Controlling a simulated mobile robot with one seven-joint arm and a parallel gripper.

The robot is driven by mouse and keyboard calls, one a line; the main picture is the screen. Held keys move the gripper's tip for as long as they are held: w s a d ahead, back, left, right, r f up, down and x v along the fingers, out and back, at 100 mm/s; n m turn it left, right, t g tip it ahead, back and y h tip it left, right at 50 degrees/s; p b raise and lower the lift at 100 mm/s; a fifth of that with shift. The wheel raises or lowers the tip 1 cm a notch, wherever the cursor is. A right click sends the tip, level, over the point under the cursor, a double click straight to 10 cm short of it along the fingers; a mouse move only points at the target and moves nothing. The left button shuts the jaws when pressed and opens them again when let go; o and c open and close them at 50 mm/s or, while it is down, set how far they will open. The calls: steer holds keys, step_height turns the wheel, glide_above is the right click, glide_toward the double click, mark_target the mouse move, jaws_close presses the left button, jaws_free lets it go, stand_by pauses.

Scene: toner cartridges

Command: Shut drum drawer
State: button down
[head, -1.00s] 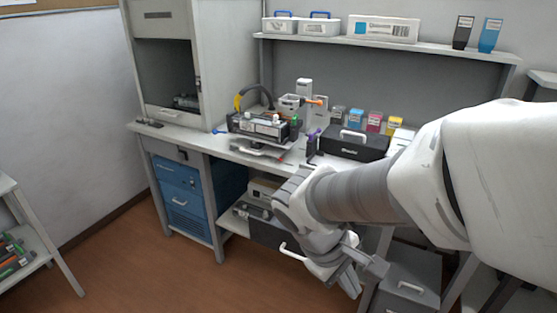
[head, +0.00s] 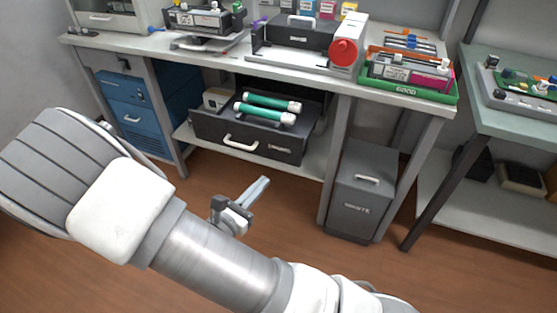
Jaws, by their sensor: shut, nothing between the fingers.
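The drum drawer (head: 210,127) is a dark drawer with a white handle (head: 240,143) and a small label, on the lower shelf of the workbench. It stands pulled out, and two green-and-white drums (head: 265,114) show at its open top. My gripper (head: 265,181) is shut and empty. It is in front of and below the drawer in the picture, apart from the handle.
A grey waste bin (head: 358,195) stands right of the drawer, past a bench leg. A blue cabinet (head: 133,112) is at the left. The bench top (head: 300,75) overhangs the drawer. The floor (head: 270,235) in front is clear.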

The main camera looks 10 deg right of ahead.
step_height(320, 180, down, 3)
steer(key=a+n+t+y, duration=0.2)
steer(key=n+t, duration=0.1)
steer(key=b, duration=0.4)
glide_toward(277, 149)
steer(key=x, duration=0.6)
steer(key=shift+w+d, duration=0.25)
steer(key=shift+w, duration=0.1)
